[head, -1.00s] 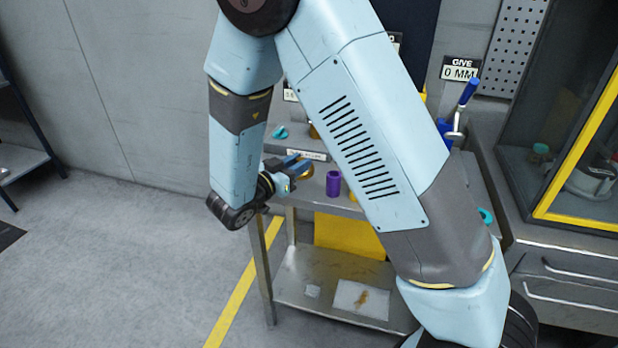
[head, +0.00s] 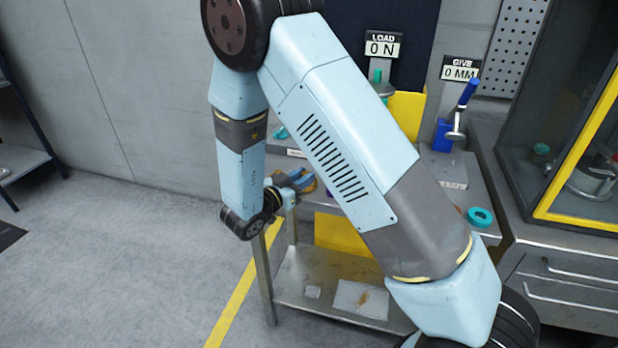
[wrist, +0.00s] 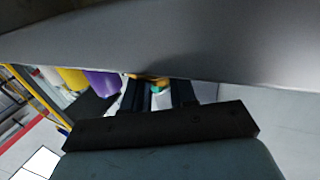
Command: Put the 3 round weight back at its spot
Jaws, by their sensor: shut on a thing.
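My gripper (head: 299,181) is at the left end of the metal bench, near its edge in the head view. It is shut on a small brass-coloured round piece (head: 309,185), which looks like the round weight. In the wrist view only a sliver of this brass piece (wrist: 150,80) shows between the dark fingers (wrist: 158,92), under a large grey surface that covers the top. Any number on it is unreadable. The weight's spot cannot be made out; my arm covers the middle of the bench.
A purple cylinder (wrist: 103,82) and a yellow one (wrist: 72,78) show in the wrist view. A teal ring (head: 480,217) lies at the bench's right. Behind are a LOAD display (head: 384,45), a GIVE display (head: 460,69) and a blue-handled lever (head: 467,93). Open floor lies left.

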